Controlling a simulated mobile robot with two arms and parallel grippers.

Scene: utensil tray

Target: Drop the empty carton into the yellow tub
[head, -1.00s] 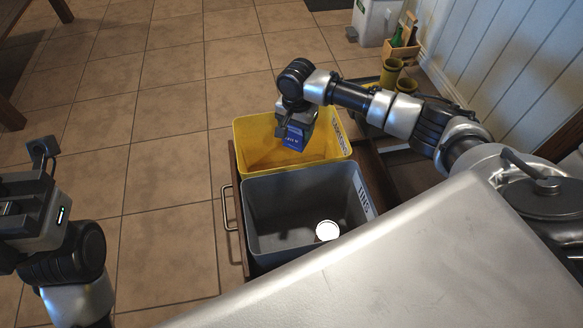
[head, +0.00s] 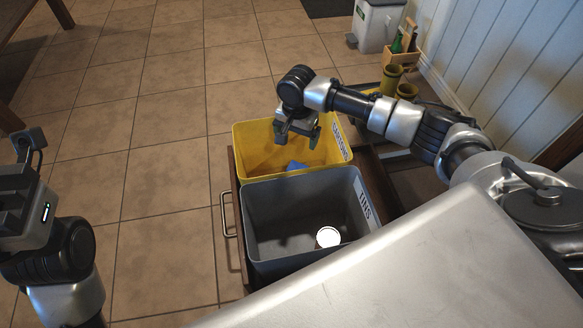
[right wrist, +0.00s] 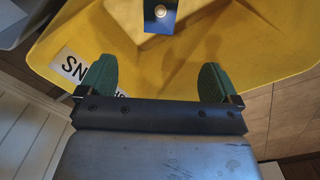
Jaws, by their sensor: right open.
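The yellow tub (head: 241,137) stands behind the grey tub, with a "CARTONS" label on its right side. The blue carton (head: 295,166) lies low inside the yellow tub, partly hidden by the grey tub's rim. It also shows in the right wrist view (right wrist: 160,16) at the top edge, with a round pale cap. My right gripper (head: 298,140) is over the yellow tub, open and empty; its green fingers stand wide apart in the right wrist view (right wrist: 157,82). My left gripper (head: 28,150) is at the left edge, and its jaw state is unclear.
The grey tub (head: 285,182), labelled "TINS", holds a tin (head: 328,237) with a pale top. Both tubs sit in a pulled-out drawer with a metal handle (head: 228,215). A crate with bottles (head: 404,45) and a white bin (head: 376,25) stand by the wall.

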